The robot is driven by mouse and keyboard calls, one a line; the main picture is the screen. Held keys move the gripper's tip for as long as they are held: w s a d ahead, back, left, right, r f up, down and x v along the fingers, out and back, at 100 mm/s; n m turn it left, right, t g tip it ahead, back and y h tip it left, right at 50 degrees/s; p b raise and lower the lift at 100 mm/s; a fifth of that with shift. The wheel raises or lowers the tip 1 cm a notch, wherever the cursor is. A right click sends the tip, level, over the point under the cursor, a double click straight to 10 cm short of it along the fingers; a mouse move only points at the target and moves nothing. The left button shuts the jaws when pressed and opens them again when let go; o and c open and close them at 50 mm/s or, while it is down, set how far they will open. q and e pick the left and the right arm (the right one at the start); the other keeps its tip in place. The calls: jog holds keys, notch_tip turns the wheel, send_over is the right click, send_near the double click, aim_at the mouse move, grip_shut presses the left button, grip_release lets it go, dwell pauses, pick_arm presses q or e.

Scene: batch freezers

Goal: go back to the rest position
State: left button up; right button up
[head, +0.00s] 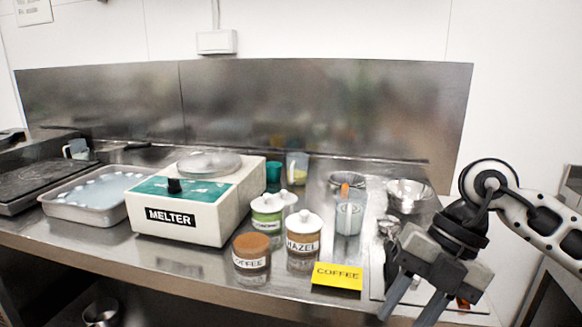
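My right arm comes in from the right, and my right gripper (408,308) points down at the front right edge of the steel counter (215,272). Its two grey fingers are apart, and nothing shows between them; the fingertips run close to the bottom of the picture. The yellow COFFEE sign (337,276) stands just left of the fingers, apart from them as far as I can tell. My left gripper is not in view.
A coffee jar (251,261), a hazel jar (303,248) and a green-labelled jar (268,215) stand mid-counter, right of the white melter (178,222). A metal tray (92,208) sits left. Steel bowls (408,195) and a clear jug (348,217) are behind my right gripper.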

jog(key=s+a+r+g+y, duration=0.1)
jog(key=s+a+r+y, duration=0.15)
jog(key=a+y, duration=0.5)
jog(key=s+a+r+y, duration=0.1)
jog(key=s+a+y, duration=0.2)
jog(key=a+y, duration=0.45)
jog(key=w+d+f+m+t+h, duration=0.3)
jog(key=d+f+m+t+h, duration=0.15)
jog(key=m+t, duration=0.65)
jog(key=w+d+f+m+t+h, duration=0.35)
jog(key=f+m+t+h, duration=0.2)
jog(key=m+t, duration=0.6)
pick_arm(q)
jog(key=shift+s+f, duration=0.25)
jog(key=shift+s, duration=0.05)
pick_arm(e)
jog(key=s+d+f+m+g+h, duration=0.2)
jog(key=s+f+m+g+h, duration=0.1)
jog(key=f, duration=0.7)
jog(key=s+d+f+m+g+h, duration=0.3)
jog(key=s+f+g, duration=0.3)
jog(key=s+f, duration=0.2)
jog(key=shift+d+f+m+h, duration=0.2)
jog(key=shift+f+m+h, duration=0.2)
jog(key=shift+f+m, duration=0.45)
